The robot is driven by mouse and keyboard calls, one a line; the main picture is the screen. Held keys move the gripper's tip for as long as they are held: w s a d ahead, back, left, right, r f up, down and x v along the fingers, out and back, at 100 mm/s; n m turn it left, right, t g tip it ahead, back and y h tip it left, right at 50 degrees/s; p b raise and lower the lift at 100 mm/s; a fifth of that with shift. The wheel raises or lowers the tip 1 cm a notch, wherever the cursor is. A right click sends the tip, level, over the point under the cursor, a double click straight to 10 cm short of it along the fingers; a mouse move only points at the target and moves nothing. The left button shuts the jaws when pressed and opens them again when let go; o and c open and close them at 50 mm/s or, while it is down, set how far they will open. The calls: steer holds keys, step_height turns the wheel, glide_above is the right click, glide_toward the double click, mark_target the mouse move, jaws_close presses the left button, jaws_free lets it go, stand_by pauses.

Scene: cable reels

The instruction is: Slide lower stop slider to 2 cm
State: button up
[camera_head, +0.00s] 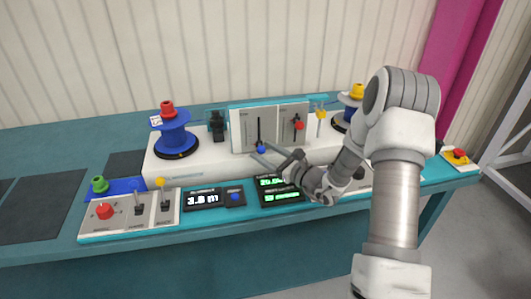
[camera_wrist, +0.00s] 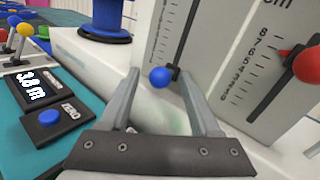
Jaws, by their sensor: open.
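An upright panel (camera_head: 237,129) carries two vertical sliders with printed scales. The left slider has a blue knob (camera_head: 260,149), low on its slot; the right one has a red knob (camera_head: 299,125), set higher. I cannot read which is named the lower stop. My gripper (camera_head: 262,153) is open in front of the panel near the blue knob. In the wrist view the blue knob (camera_wrist: 160,78) shows between the two fingertips of my gripper (camera_wrist: 157,73), with gaps on both sides. The red knob (camera_wrist: 307,65) is at the right edge, outside the fingers.
A blue reel with a red top (camera_head: 172,133) stands left of the panel, and a reel with a yellow top (camera_head: 353,98) stands to its right. A "3.8 m" display (camera_head: 203,199) and a ZERO button box (camera_wrist: 56,122) lie at front left. A white ledge runs below the panel.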

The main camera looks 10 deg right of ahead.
jaws_close()
stand_by(1.4)
